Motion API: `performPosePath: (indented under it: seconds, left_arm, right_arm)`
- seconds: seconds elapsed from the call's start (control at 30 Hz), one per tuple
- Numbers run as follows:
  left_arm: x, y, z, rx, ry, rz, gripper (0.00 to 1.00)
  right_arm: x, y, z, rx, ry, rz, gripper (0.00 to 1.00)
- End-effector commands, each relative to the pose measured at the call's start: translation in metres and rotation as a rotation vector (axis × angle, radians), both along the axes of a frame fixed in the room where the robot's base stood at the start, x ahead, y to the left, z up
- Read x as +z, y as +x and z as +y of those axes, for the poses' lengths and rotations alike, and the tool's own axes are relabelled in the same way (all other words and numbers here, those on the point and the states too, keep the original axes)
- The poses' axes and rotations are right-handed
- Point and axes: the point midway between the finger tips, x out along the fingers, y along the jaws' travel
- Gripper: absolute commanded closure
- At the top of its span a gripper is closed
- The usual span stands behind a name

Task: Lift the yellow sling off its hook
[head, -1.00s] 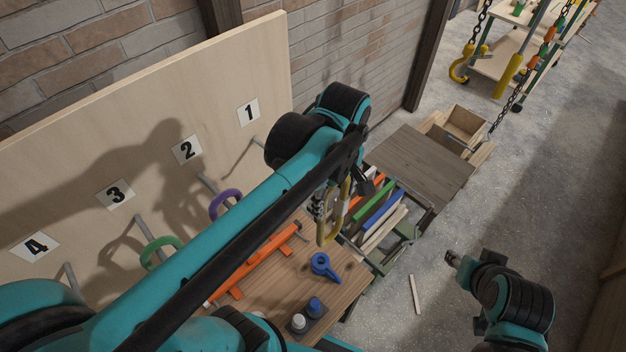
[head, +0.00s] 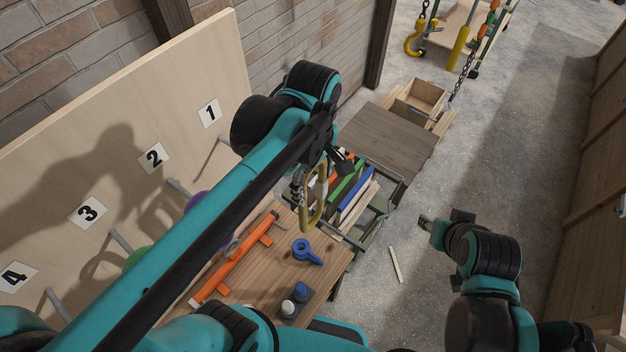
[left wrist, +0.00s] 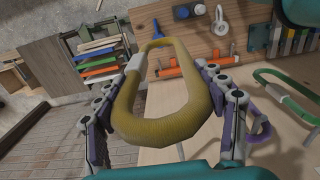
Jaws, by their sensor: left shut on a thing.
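The yellow sling (head: 313,203) hangs from my left gripper (head: 318,165), clear of the board and above the wooden table. In the left wrist view the same sling (left wrist: 150,128) is a long closed loop with a pale sleeve, between the two fingers of my left gripper (left wrist: 168,72), which is shut on it. The peg under number 1 (head: 207,160) looks bare. The purple sling (head: 196,203) and the green sling (head: 137,258) are at the board, partly hidden by my left arm. My right gripper (head: 440,226) is over the floor at the right, empty; its fingers are too small to read.
The numbered board (head: 120,130) stands along the brick wall. The table (head: 270,278) carries an orange tool (head: 232,262) and a blue tool (head: 305,252). A rack of coloured boards (head: 350,195) and a dark wooden table (head: 390,138) lie beyond. The floor (head: 480,140) is mostly open at right.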

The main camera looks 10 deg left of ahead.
Motion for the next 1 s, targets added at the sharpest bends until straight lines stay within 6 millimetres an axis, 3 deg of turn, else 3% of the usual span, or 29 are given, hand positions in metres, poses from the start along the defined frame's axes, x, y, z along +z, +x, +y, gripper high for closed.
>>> performPosePath:
  seconds: [0.47, 1.0]
  left_arm:
    - [0.005, -0.001, -0.003, -0.001, 0.000, 0.000, 0.77]
    - [0.005, -0.018, -0.045, -0.002, 0.000, 0.000, 0.77]
  right_arm:
    - [0.004, 0.000, 0.000, 0.000, 0.000, 0.000, 0.60]
    - [0.006, 0.000, 0.000, 0.000, 0.000, 0.000, 0.60]
